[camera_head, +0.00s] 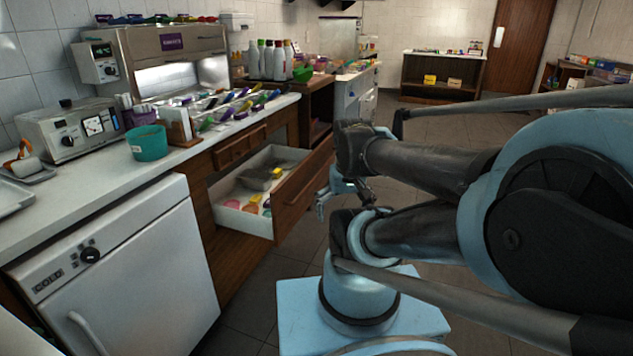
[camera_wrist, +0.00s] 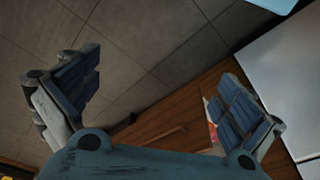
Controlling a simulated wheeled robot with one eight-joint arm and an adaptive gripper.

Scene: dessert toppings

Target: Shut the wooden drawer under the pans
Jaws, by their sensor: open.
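The wooden drawer (camera_head: 303,192) stands pulled out from the counter, below the row of topping pans (camera_head: 228,108). Its white inside holds a grey tray, a yellow item and several coloured pieces. My gripper (camera_head: 338,190) is just to the right of the drawer's wooden front in the head view, partly hidden by my arm. In the wrist view my gripper (camera_wrist: 160,82) has its fingers spread wide with nothing between them. The drawer's wooden front (camera_wrist: 192,98) shows beyond and between the fingers, close to the right one. I cannot tell whether it touches.
A white appliance (camera_head: 125,268) with a handle stands left of the drawer under the counter (camera_head: 85,190).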

